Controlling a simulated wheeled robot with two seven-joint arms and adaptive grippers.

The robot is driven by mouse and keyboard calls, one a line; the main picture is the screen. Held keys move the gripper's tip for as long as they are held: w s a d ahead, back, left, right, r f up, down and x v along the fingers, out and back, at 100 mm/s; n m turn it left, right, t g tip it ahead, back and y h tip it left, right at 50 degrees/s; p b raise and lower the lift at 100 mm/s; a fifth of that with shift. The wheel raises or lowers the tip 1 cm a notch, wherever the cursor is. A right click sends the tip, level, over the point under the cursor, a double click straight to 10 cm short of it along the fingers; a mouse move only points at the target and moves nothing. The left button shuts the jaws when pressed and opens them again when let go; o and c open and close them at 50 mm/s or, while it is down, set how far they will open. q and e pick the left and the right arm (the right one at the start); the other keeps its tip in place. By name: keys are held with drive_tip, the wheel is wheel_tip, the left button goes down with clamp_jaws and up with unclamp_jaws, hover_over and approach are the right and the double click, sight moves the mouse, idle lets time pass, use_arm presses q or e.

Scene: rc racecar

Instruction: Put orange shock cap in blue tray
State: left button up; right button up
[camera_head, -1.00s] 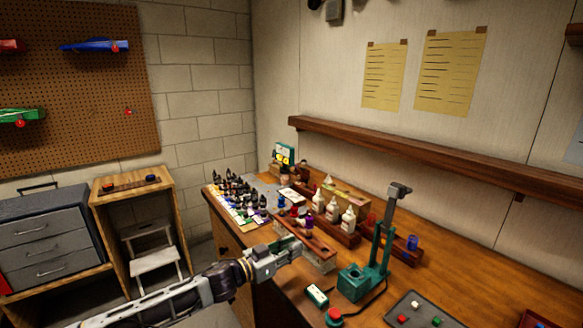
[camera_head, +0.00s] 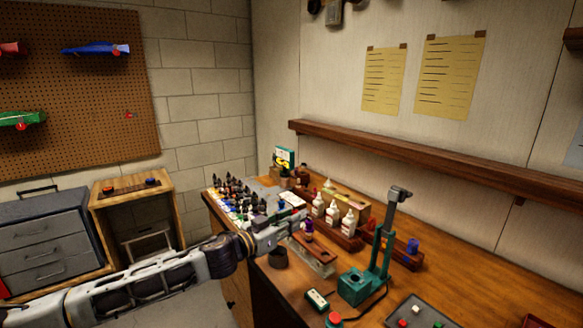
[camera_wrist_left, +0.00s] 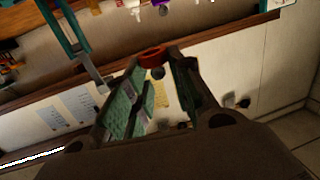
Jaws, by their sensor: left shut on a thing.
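My left gripper (camera_head: 296,222) reaches in from the left over the workbench, near the small wooden rack. In the left wrist view its two fingers (camera_wrist_left: 156,66) are close around a small orange-red ring-shaped piece (camera_wrist_left: 151,54) at their tips, which looks like the orange shock cap. In the head view the gripper is too small to show this piece. I cannot make out a blue tray for certain in either view. My right gripper is not in view.
Several dark bottles (camera_head: 236,196) crowd the bench's left end. White bottles (camera_head: 333,216) stand in a wooden rack behind. A black cup (camera_head: 278,258) is below my gripper. A green stand (camera_head: 380,255) rises to the right, with a grey tray (camera_head: 420,312) in front.

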use_arm(q)
wheel_tip(320, 180, up, 14)
drive_tip(key=s+a+n+t+y, duration=0.2)
drive_tip(key=n+y, duration=0.1)
drive_tip(key=a+r+n+t+y, duration=0.1)
drive_tip(key=a+n+t+y, duration=0.15)
drive_tip(key=a, duration=0.25)
drive_tip(key=s+a+f+n+y, duration=0.1)
drive_tip(key=s+a+f+y, duration=0.15)
drive_tip(key=a+f, duration=0.55)
drive_tip(key=s+a+f+n+y, duration=0.1)
drive_tip(key=a+f+n+y, duration=0.3)
drive_tip(key=f, duration=0.7)
drive_tip(key=s+a+f+m, duration=0.1)
drive_tip(key=s+f, duration=0.2)
drive_tip(key=f, duration=0.5)
drive_tip(key=s+a+f, duration=0.1)
drive_tip(key=s+f, duration=0.3)
drive_tip(key=f, duration=0.4)
drive_tip(key=shift+f+m, duration=0.35)
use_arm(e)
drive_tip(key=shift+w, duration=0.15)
